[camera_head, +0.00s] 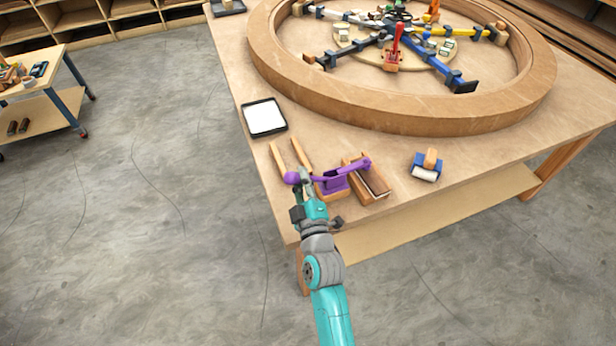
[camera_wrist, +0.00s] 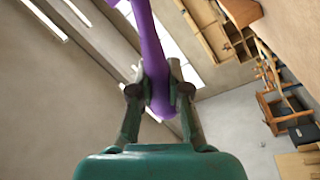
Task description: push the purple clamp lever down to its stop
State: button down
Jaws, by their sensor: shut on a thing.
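The purple clamp (camera_head: 334,183) sits on a wooden block at the near edge of the workbench. Its purple lever ends in a round knob (camera_head: 291,178) on the left side, and its other arm reaches right over a wooden piece (camera_head: 373,180). My gripper (camera_head: 304,181) is at the lever's knob end, shut on the lever. In the wrist view, the purple lever (camera_wrist: 152,50) passes between the two fingers of my gripper (camera_wrist: 158,88). The lever looks roughly level in the head view; its exact angle is hard to tell. My fingers hide part of the lever.
A large bent wooden ring (camera_head: 390,118) fills the back of the workbench. A black tray with a white inside (camera_head: 264,118) and thin wooden strips (camera_head: 290,156) lie left of the clamp.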

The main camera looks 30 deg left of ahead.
jog(key=shift+s+a+f, duration=0.2)
jog(key=shift+s+f, duration=0.1)
jog(key=shift+f, duration=0.35)
jog(key=c, duration=1.5)
grip_release()
jog(key=shift+s+a, duration=0.1)
jog(key=shift+a, duration=0.05)
jog(key=shift+o, duration=0.2)
jog(key=shift+d, duration=0.25)
jog(key=v, duration=1.1)
jog(key=shift+s+d, duration=0.2)
jog(key=shift+d, duration=0.05)
